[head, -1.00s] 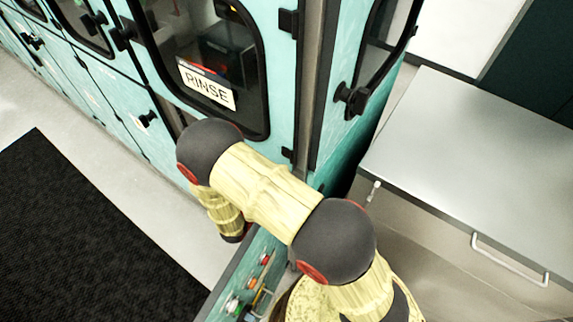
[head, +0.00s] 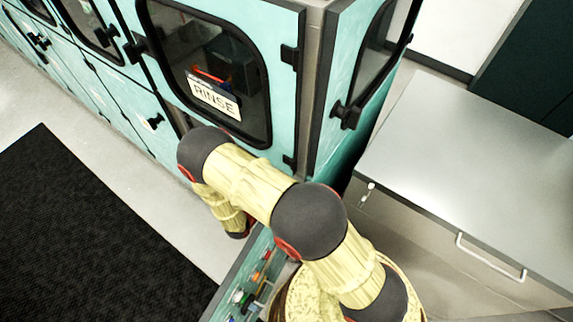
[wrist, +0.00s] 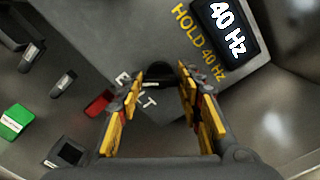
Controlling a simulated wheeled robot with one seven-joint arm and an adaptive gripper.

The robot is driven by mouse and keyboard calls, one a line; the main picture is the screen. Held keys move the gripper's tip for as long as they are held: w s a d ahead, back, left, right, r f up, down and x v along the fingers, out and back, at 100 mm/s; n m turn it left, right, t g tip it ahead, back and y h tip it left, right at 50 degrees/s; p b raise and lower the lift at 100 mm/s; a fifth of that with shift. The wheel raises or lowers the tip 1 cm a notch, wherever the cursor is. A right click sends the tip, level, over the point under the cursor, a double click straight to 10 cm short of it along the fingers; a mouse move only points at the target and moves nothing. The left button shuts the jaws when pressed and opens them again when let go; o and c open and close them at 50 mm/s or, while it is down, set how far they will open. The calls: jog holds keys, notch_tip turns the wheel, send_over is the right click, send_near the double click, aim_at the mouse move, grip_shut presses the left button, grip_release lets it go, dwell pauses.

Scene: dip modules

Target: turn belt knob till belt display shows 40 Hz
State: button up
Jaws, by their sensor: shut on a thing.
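The belt display (wrist: 226,28) is at the top right of the wrist view and reads 40 Hz. Yellow lettering HOLD 40 Hz is printed on the grey panel beside it. The dark belt knob (wrist: 160,71) shows between the fingertips, with the white label below it partly hidden by a finger. My gripper (wrist: 158,84) is shut on the knob, one yellow-padded finger on each side. In the head view my arm hides the knob, the display and the gripper.
A green button (wrist: 16,121), a red control (wrist: 98,104) and several switches lie left of the gripper on the panel. The head view shows a turquoise cabinet with a RINSE sign (head: 214,97), a grey bench (head: 470,150) at right and a black mat (head: 85,230).

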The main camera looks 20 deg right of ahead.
jog(key=shift+w+n+p, duration=0.1)
jog(key=shift+n+p, duration=0.2)
jog(key=shift+n, duration=0.4)
jog(key=o, duration=1.1)
jog(key=shift+o, duration=0.3)
jog(key=shift+a, duration=0.1)
jog(key=v, duration=1.2)
